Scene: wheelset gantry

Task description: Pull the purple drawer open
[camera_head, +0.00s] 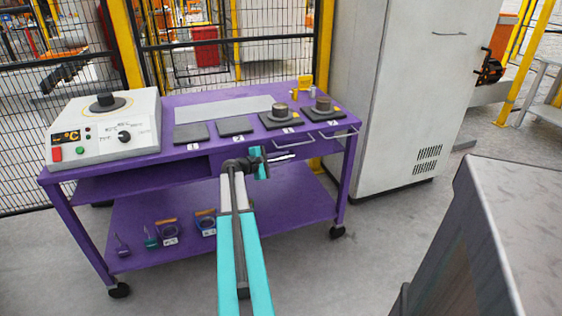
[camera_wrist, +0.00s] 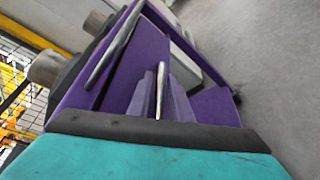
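The purple drawer (camera_head: 304,146) sits under the top of the purple cart, right of centre in the head view. Its pale bar handle (camera_head: 284,158) sticks out to the right of my gripper (camera_head: 261,162). My gripper is at the drawer front, by the left part of this handle, and hides some of the drawer. In the wrist view the silver handle (camera_wrist: 160,92) runs down to the dark edge of my gripper (camera_wrist: 155,130). The drawer looks shut or nearly so.
A control box (camera_head: 105,130) and several plates stand on top. A tall grey cabinet (camera_head: 405,90) is at right. A grey block (camera_head: 490,240) is front right.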

